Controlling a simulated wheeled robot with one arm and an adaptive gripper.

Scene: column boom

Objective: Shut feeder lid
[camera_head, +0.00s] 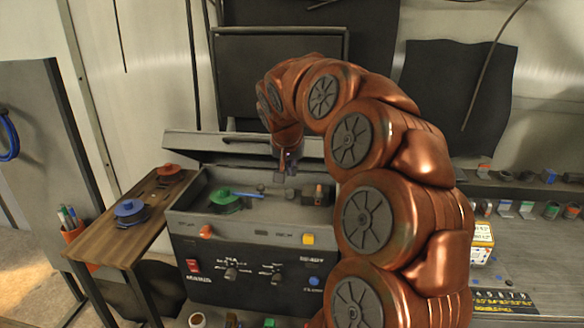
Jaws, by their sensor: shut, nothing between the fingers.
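The feeder (250,250) is a dark grey box with knobs and coloured buttons on its front. Inside the open box lie a green spool (226,197), a small blue item and a few dark parts at the right. My gripper (287,175) hangs over the back right of the opening, in front of the lid. It is shut and empty. Contact between gripper and lid cannot be told.
A wooden side table (120,228) at left carries a blue spool (129,209) and a red spool (169,172). A workbench (530,250) with several small blocks lies at right. A dark panel stands behind the lid.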

